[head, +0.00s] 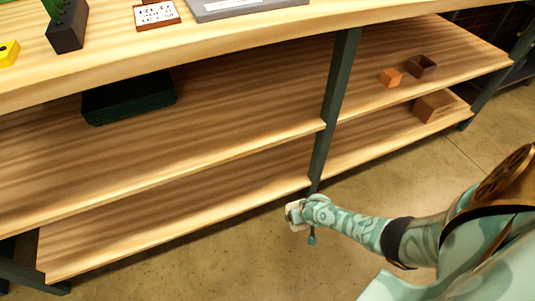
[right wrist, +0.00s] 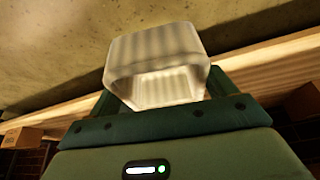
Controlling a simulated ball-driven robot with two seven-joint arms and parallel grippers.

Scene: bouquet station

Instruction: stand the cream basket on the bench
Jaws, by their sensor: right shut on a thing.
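The cream basket (right wrist: 158,50) is a small pale ribbed container, held between the fingers of my right gripper (right wrist: 160,98) in the right wrist view. Its hollow side faces the wrist camera. In the head view the basket (head: 293,212) shows small at the end of my right arm, partly covered by my right gripper (head: 299,211). The gripper is shut on it, in front of the bench's lower shelf and below the benchtop. The wooden bench (head: 230,50) has a pale top with dark legs and two shelves below. My left gripper is not in view.
The shelves hold a dark green box (head: 128,98), an orange box (head: 390,77), a brown box (head: 422,66) and a wooden box (head: 434,106).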

